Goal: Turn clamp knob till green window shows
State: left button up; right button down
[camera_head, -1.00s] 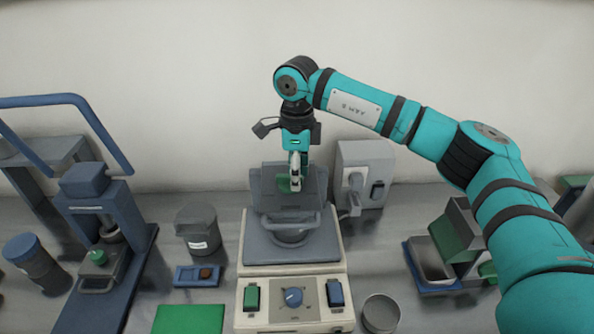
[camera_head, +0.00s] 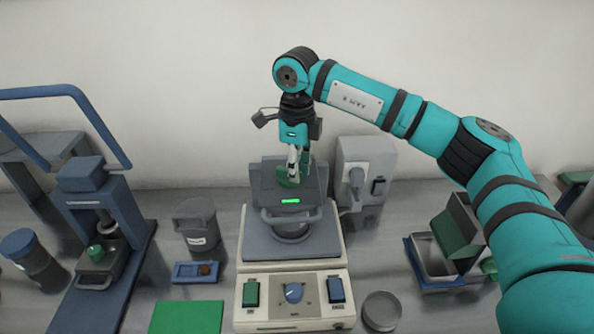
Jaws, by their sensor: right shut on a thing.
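The clamp knob (camera_head: 288,181) is a small green piece on the grey clamp head (camera_head: 264,184) of the machine in the middle. My right gripper (camera_head: 297,176) comes down from above and is shut on the knob, with its fingers hiding part of it. Just below the knob, a small bright green window (camera_head: 290,201) shows on the front of the clamp head. My left gripper is not in view.
The machine's cream front panel (camera_head: 270,315) has a blue dial and two switches. A grey lidded pot (camera_head: 196,225), a blue tray (camera_head: 185,279) and a green mat (camera_head: 187,318) lie to the left. A round metal cup (camera_head: 381,310) stands to the right.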

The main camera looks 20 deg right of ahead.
jog(key=c, duration=1.3)
grip_release()
jog(key=shift+r, duration=0.15)
notch_tip(320, 180, up, 12)
jog(key=shift+f, duration=0.1)
jog(key=shift+f, duration=0.1)
